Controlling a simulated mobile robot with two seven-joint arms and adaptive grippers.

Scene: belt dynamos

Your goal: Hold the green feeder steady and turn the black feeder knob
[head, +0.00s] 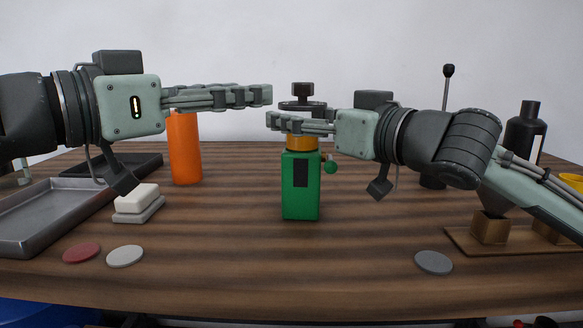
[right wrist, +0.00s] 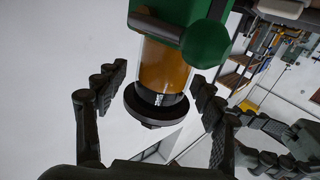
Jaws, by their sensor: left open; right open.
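The green feeder (head: 300,205) stands upright mid-table, with an amber section (head: 301,143) above its green body and a small green ball (head: 331,167) on its right side. The black feeder knob (head: 302,89) is at its top. My left gripper (head: 270,95) is open, its fingertips left of the knob and apart from it. My right gripper (head: 270,122) is open at the height between amber section and knob. In the right wrist view the feeder hangs inverted, its black end (right wrist: 155,106) and amber section between my right fingers (right wrist: 158,80), with gaps on both sides.
An orange bottle (head: 185,150) and a white block (head: 137,197) stand left, near a grey tray (head: 40,245). Flat discs lie at the front, including a grey one (head: 433,262). A black bottle (head: 525,130) and a wooden board (head: 470,242) are right. The table before the feeder is clear.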

